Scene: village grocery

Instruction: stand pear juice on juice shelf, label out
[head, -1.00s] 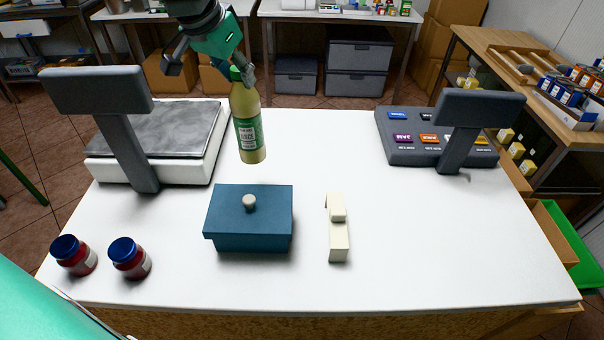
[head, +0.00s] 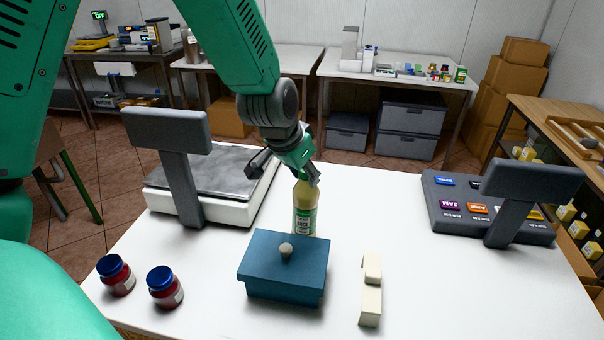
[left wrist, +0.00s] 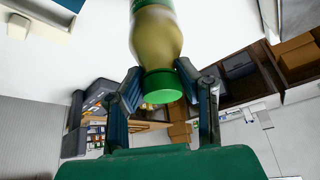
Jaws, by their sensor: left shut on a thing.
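The pear juice is a bottle of pale yellow-green liquid with a green and white label (head: 305,208). The label faces the head camera. In the left wrist view the bottle (left wrist: 156,35) with its green cap (left wrist: 162,86) sits between the two fingers (left wrist: 170,95). I cannot tell whether its base touches the counter. My right gripper is out of view. No juice shelf can be made out.
On the white counter (head: 340,210) stand a lidded blue box (head: 285,278), a cream block (head: 370,295), two blue-lidded jars (head: 116,275), a scale (head: 215,180) and a keypad till (head: 470,205). Side tables and stacked cartons (head: 510,85) stand behind.

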